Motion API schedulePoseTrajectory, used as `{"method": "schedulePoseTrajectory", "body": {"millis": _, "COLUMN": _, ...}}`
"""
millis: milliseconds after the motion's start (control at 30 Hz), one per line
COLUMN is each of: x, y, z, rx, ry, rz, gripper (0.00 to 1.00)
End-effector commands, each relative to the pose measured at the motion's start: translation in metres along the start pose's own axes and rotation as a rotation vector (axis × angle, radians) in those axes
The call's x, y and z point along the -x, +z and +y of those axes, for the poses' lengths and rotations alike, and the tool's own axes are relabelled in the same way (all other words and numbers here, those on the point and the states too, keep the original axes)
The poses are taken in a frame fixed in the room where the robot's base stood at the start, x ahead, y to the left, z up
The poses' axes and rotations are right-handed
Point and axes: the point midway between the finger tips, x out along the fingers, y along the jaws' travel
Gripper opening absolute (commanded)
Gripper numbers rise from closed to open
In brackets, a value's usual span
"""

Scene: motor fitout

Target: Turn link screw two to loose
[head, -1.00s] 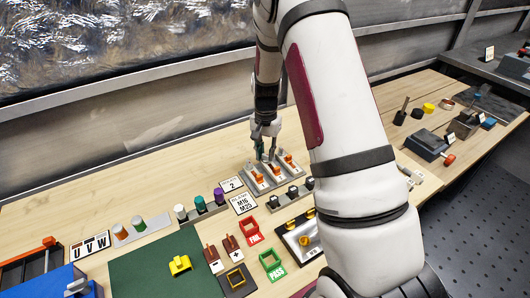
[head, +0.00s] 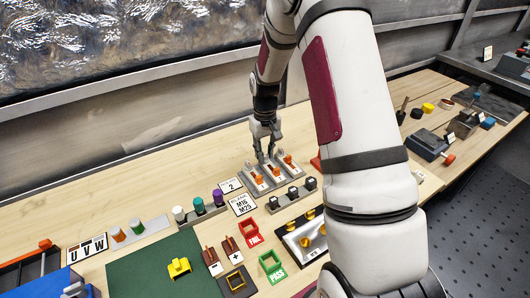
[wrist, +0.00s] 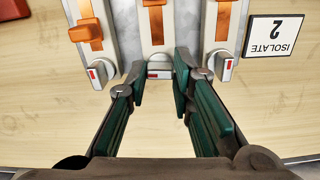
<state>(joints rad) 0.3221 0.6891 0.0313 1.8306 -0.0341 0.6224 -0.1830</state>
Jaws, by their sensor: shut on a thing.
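Three grey link units stand side by side, each with an orange link and a small knob-like screw with a red mark. In the wrist view the middle screw (wrist: 160,70) sits between the green-padded fingertips of my gripper (wrist: 159,84), which is shut on it. Its bar lies crosswise. The left screw (wrist: 97,74) and right screw (wrist: 224,70) stand free and slanted. The middle orange link (wrist: 155,24) lies just beyond the gripped screw. In the head view my gripper (head: 265,153) points down at the far end of the link units (head: 272,175).
An "ISOLATE 2" plate (wrist: 275,35) lies beside the units. A rail of black-topped pieces (head: 292,198) stands in front of them. Red FAIL (head: 250,234) and green PASS (head: 272,266) frames and coloured posts (head: 199,205) are nearby. Bare wood lies behind the units.

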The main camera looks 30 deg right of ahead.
Motion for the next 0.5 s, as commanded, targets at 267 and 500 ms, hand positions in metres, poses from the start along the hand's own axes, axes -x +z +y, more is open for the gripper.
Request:
{"method": "schedulePoseTrajectory", "body": {"millis": 267, "x": 0.0002, "y": -0.0004, "z": 0.0001, "rx": 0.084, "ry": 0.0, "rz": 0.001, "gripper": 0.0}}
{"method": "schedulePoseTrajectory", "body": {"millis": 500, "x": 0.0002, "y": -0.0004, "z": 0.0, "rx": 0.102, "ry": 0.0, "rz": 0.001, "gripper": 0.0}}
